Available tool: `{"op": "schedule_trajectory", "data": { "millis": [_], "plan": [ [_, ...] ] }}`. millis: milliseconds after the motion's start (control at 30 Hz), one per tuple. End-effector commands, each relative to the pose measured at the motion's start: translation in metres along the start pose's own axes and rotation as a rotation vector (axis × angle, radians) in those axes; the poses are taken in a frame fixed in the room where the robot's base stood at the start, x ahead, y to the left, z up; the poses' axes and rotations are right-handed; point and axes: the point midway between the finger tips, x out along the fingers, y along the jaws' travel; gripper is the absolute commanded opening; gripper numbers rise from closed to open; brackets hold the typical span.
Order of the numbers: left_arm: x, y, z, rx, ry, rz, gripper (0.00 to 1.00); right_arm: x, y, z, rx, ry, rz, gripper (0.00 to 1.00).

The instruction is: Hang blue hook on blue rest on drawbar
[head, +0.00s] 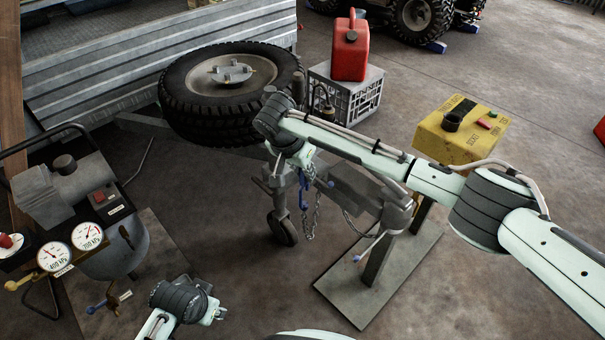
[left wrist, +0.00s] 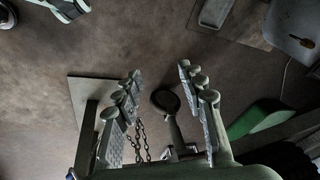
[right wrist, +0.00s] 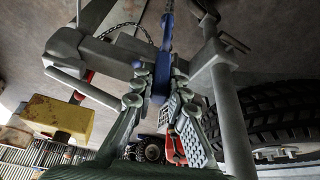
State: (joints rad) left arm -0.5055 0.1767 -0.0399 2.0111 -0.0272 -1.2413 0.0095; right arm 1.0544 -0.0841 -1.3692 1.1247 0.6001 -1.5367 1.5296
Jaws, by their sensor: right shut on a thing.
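The blue hook (head: 303,192) hangs beside the trailer drawbar (head: 345,190). My right gripper (head: 300,165) is over its upper part. In the right wrist view, the right gripper (right wrist: 156,95) is shut on the blue hook (right wrist: 160,75), with a finger on each side. A chain (head: 312,215) hangs near the hook; a chain (right wrist: 130,28) also shows in the right wrist view. A small blue piece (head: 330,184) shows at the drawbar, apart from the hook; I cannot tell if it is the rest. My left gripper (left wrist: 168,105) is open and empty, low at the front.
A jockey wheel (head: 283,228) stands below the drawbar, with a spare tyre (head: 225,125) behind. A steel stand (head: 375,265) is on the right. A compressor (head: 110,235) stands left. A crate with a red can (head: 350,50) and a yellow box (head: 455,140) are further back.

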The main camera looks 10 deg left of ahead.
Motion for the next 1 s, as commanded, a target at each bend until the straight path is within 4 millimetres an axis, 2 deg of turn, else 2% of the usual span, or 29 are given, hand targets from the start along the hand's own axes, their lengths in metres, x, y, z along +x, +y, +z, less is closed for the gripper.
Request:
{"op": "schedule_trajectory", "data": {
  "millis": [1000],
  "plan": [
    [-0.068,-0.011,-0.009,0.001,0.035,-0.041,0.4,0.021,0.0,-0.019,0.001,0.001,0.001,0.0]
  ]
}}
